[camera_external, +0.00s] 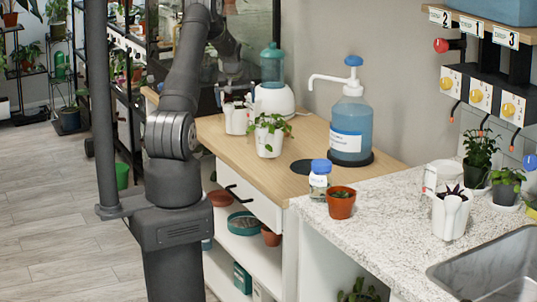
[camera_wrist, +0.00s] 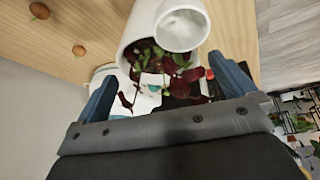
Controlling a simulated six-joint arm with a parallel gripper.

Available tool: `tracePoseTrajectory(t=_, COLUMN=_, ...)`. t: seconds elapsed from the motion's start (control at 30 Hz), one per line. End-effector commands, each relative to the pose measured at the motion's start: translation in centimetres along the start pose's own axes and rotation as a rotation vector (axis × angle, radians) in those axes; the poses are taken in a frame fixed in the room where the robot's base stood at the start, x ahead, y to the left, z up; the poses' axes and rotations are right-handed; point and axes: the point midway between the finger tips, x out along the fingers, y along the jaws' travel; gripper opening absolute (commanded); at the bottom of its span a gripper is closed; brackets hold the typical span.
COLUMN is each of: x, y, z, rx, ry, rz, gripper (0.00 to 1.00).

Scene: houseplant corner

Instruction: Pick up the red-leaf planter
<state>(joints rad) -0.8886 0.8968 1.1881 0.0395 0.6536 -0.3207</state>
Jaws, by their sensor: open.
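The red-leaf planter is a white pot (camera_wrist: 140,28) with dark red and green leaves, seen close up in the wrist view. In the external view this planter (camera_external: 237,121) stands on the wooden counter, beside the white-and-teal dispenser, partly hidden by my arm. My gripper (camera_wrist: 166,84) is open. Its two blue-grey fingers are apart, with the leaves showing between them and the white pot beyond. I cannot tell whether the fingers touch the planter. Another white planter with dark purple leaves (camera_external: 450,216) stands on the speckled counter at right.
A white pot with green leaves (camera_external: 268,143) stands just right of the planter. The dispenser (camera_external: 273,90) is close behind. A large blue pump bottle (camera_external: 352,120), a blue-capped jar (camera_external: 319,180) and a terracotta pot (camera_external: 341,206) are farther right. Bare wood (camera_external: 232,149) lies in front.

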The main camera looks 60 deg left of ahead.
Motion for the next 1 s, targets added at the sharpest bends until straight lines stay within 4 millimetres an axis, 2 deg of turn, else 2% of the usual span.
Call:
tracePoseTrajectory(t=0.13, x=2.5, y=0.3, z=0.7, rx=0.002, ry=-0.004, rz=-0.001, gripper=1.0)
tracePoseTrajectory(t=0.3, x=4.1, y=0.2, z=0.5, rx=0.001, ry=-0.003, rz=-0.001, gripper=1.0)
tracePoseTrajectory(t=0.57, x=4.3, y=0.2, z=0.5, rx=0.0, ry=-0.001, rz=0.0, gripper=1.0)
tracePoseTrajectory(t=0.67, x=4.3, y=0.2, z=0.5, rx=0.0, ry=-0.001, rz=0.0, gripper=0.84)
tracePoseTrajectory(t=0.83, x=4.3, y=0.2, z=0.5, rx=0.0, ry=-0.001, rz=0.0, gripper=0.51)
tracePoseTrajectory(t=1.0, x=4.2, y=0.3, z=0.4, rx=0.0, ry=0.001, rz=0.0, gripper=0.5)
